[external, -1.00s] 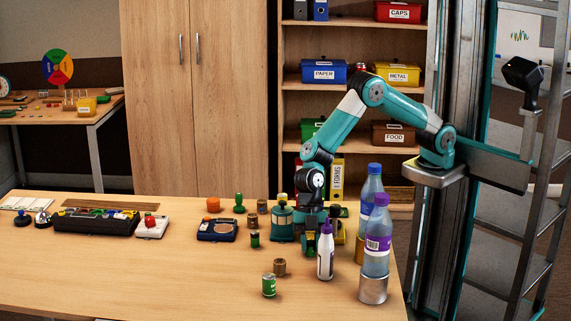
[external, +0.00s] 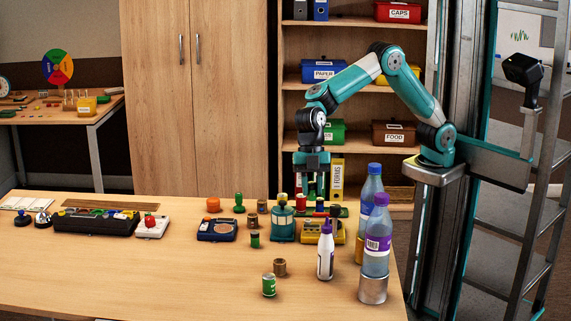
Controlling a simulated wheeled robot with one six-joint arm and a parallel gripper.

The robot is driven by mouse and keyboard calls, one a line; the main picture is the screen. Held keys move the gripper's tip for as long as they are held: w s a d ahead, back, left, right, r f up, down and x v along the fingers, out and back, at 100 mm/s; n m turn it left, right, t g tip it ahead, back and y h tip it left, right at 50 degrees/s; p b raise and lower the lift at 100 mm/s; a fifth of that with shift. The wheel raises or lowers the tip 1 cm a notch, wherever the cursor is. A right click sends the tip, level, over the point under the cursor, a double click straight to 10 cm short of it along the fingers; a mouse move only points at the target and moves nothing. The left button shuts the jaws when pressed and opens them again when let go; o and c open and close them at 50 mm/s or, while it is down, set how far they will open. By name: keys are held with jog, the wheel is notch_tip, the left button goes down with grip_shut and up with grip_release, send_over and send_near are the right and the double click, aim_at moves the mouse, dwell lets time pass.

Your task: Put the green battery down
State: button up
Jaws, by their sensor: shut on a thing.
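My gripper (external: 311,190) is above the back right part of the table, pointing down. It is shut on the green battery (external: 311,189), which shows as a small green piece between the fingers. The fingers hide part of it. The grip is small in this view, so the gap below the battery is hard to judge.
Below and around my gripper stand a teal lantern-like object (external: 283,225), a yellow device (external: 329,233) and a white bottle with a purple cap (external: 325,256). Tall bottles (external: 377,245) stand at the right. A green can (external: 269,285) stands in front. The front left table is clear.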

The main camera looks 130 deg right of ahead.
aim_at(309, 184)
notch_tip(309, 184, up, 3)
jog(key=shift+f, duration=0.2)
jog(key=shift+w+d+r, duration=0.15)
jog(key=shift+w+d, duration=0.1)
jog(key=shift+d, duration=0.05)
jog(key=w+d+r+m+t+h+p, duration=0.15)
jog(key=w+d+m+p, duration=0.4)
jog(key=d, duration=0.65)
jog(key=s+d+r+m+h+p, duration=0.15)
jog(key=d+m+p, duration=0.4)
jog(key=d, duration=0.75)
jog(key=d+r+m+h+p, duration=0.1)
jog(key=d+m+h+p, duration=0.45)
jog(key=d, duration=0.85)
jog(key=f+b, duration=0.5)
jog(key=f+m+y+b, duration=0.1)
jog(key=f+b, duration=0.4)
jog(key=b, duration=0.1)
jog(key=d+f+m+g+y+b, duration=0.1)
jog(key=f+b, duration=0.4)
jog(key=shift+s+f+b, duration=0.15)
jog(key=shift+f+b, duration=0.1)
jog(key=shift+b, duration=0.15)
jog(key=shift+f, duration=2.35)
jog(key=shift+f, duration=0.1)
